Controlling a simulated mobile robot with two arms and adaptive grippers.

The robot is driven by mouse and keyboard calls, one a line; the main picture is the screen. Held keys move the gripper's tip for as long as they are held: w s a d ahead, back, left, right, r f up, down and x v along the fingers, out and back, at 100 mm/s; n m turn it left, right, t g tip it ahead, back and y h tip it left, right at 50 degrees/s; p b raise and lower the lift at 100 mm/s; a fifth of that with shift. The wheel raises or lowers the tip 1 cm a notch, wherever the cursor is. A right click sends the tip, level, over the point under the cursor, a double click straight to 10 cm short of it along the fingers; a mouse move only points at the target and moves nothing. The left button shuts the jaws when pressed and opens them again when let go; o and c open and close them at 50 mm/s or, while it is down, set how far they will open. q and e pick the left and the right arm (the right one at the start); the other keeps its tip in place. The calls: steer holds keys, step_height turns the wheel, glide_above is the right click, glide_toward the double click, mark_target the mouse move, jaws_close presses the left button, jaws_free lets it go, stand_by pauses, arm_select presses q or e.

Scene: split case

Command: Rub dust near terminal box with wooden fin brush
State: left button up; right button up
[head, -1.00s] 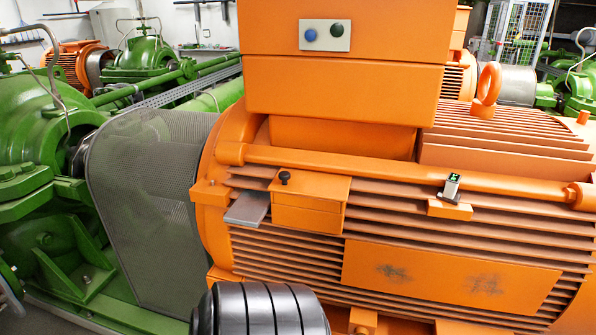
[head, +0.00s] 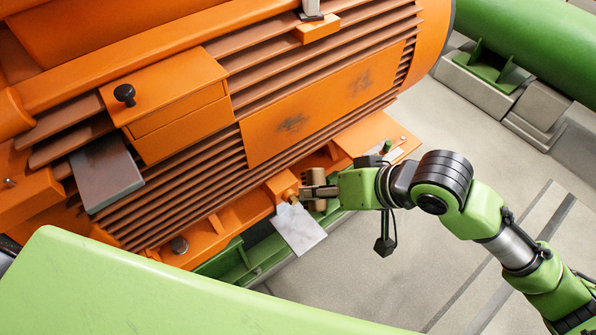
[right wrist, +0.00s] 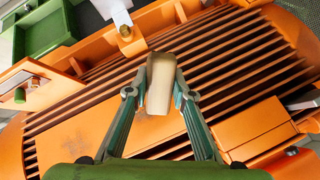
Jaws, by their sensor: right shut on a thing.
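My right gripper (head: 318,192) is shut on the wooden brush, a pale tan block between its fingers in the right wrist view (right wrist: 160,88). It is low beside the orange motor (head: 130,60), below its finned side. Any bristles are hidden. An orange box (head: 170,105) with a black knob, possibly the terminal box, juts from the fins at the left in the head view. The fins (head: 215,165) look brownish. Two dark smudges (head: 292,123) mark a flat orange panel (head: 265,145) right of this box. My left gripper is not in view.
A grey plate (head: 105,172) sticks out left of the box. A whitish sheet (head: 298,228) hangs by the motor's foot, close to my right gripper. A small device (head: 311,8) stands on a ledge above. Grey floor (head: 480,130) is open at the right.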

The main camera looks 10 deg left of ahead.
steer(key=w+a+f+t+y+b, duration=0.2)
steer(key=w+a+y+b, duration=0.15)
steer(key=a+y, duration=0.2)
steer(key=m+t, duration=0.4)
steer(key=t, duration=0.2)
glide_toward(276, 138)
steer(key=shift+x, duration=1.4)
steer(key=shift+w+a+f+y+b, duration=0.3)
steer(key=shift+w+a+y+b, duration=0.15)
steer(key=shift+a, duration=0.25)
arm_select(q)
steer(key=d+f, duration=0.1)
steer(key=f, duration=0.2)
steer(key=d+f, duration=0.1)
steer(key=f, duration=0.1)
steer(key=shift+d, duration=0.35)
arm_select(e)
steer(key=shift+a, duration=0.1)
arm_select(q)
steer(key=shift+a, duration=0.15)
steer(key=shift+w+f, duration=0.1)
arm_select(e)
steer(key=shift+x, duration=0.9)
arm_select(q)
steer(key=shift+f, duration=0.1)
arm_select(e)
steer(key=shift+w, duration=0.1)
